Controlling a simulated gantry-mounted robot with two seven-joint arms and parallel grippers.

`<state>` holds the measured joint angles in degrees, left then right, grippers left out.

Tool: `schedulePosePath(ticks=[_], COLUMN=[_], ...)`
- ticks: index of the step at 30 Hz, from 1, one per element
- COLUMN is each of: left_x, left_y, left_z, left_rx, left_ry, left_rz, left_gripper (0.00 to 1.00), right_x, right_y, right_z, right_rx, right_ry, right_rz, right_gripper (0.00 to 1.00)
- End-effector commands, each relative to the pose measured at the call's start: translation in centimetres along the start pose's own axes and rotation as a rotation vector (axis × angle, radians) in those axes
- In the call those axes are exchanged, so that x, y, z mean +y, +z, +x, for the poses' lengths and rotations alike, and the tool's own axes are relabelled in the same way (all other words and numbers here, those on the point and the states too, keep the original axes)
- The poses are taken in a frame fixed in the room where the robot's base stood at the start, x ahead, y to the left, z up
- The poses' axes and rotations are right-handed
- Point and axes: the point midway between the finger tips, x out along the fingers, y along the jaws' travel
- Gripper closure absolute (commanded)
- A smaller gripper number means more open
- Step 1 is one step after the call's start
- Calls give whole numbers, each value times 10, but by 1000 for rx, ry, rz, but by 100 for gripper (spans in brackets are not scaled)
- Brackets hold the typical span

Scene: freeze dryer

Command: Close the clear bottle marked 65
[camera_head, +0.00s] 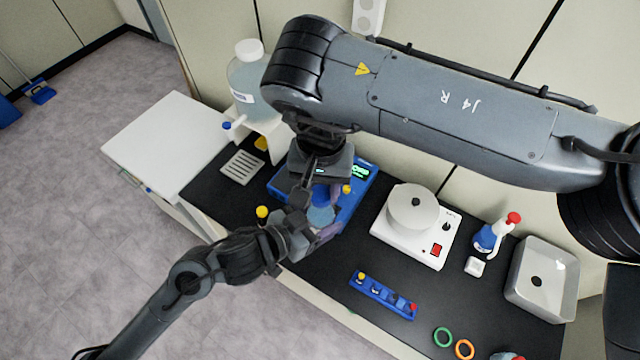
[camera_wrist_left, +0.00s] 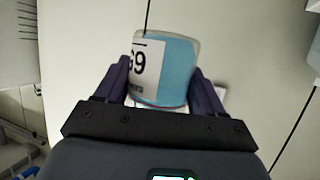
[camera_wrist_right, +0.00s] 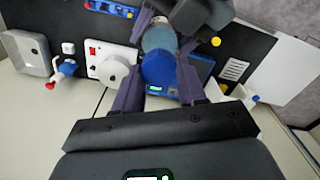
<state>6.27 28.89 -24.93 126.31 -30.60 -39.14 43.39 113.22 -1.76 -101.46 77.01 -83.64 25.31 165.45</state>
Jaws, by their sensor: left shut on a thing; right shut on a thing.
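The clear bottle (camera_head: 320,215) holds light blue content and is held above the counter between my grippers. In the left wrist view its white label (camera_wrist_left: 143,65) is partly visible and its digits look upside down. My left gripper (camera_head: 312,232) is shut on the bottle's sides. My right gripper (camera_head: 321,178) is above the bottle. It is shut on a blue cap (camera_wrist_right: 158,68), which lines up with the bottle (camera_wrist_right: 160,38) in the right wrist view. I cannot tell whether the cap touches the bottle's neck. The bottle's mouth is hidden.
A blue device (camera_head: 352,205) with a green display sits behind and below the grippers. A white hotplate-like device (camera_head: 408,232), blue rack (camera_head: 383,296), spray bottle (camera_head: 490,236) and sink (camera_head: 541,278) stand to the right. A large bottle (camera_head: 247,88) stands at the back left.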

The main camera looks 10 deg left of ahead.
Motion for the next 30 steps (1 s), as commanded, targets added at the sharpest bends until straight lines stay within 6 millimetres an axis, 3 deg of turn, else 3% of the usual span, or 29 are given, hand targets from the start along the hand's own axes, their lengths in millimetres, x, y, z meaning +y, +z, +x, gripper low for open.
schedulePosePath(ticks=[4, 12, 13, 18, 30], left_x=[0, 0, 0, 0, 0], left_y=[0, 0, 0, 0, -1], left_z=[0, 0, 0, 0, 0], left_rx=[0, 0, 0, 0, 1], left_ry=[-1, -1, -1, -1, -1], left_rz=[-1, -1, -1, -1, 0], left_gripper=[100, 100, 100, 100, 100], right_x=[0, 0, 0, 0, 0], right_y=[0, 0, 0, 0, 0], right_z=[0, 0, 0, 0, -10], right_rx=[0, 0, 0, 0, 3], right_ry=[0, 0, 0, 0, 1], right_rz=[101, 109, 109, 108, 107], right_gripper=[91, 91, 58, 34, 34])
